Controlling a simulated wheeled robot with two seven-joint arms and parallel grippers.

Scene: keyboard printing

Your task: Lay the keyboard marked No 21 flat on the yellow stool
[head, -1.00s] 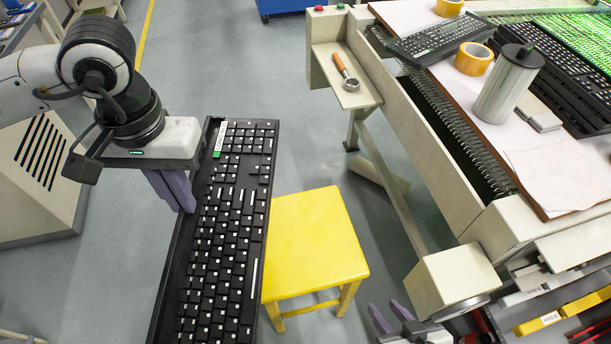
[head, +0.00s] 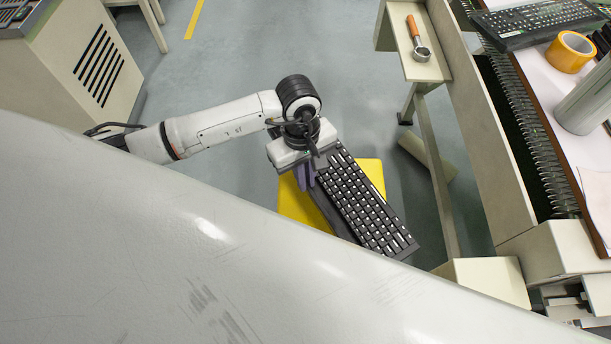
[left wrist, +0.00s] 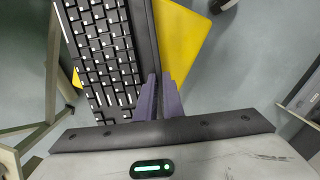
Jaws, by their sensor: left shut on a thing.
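The black keyboard (head: 365,205) with white-marked keys is held by one long edge over the yellow stool (head: 373,170). Its near right end reaches past the stool. No number can be read on it. My left gripper (head: 304,178) is shut on that edge at the left. In the left wrist view the purple fingers (left wrist: 159,92) pinch the edge of the keyboard (left wrist: 105,50), and the stool (left wrist: 182,42) shows behind it. I cannot tell whether the keyboard touches the seat. My right gripper is not in view.
A large pale surface (head: 150,240) in the foreground hides the lower left and the stool's near part. A workbench (head: 470,130) with a side shelf (head: 405,60) stands to the right. A slotted beige cabinet (head: 85,65) stands upper left. Floor is clear behind the stool.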

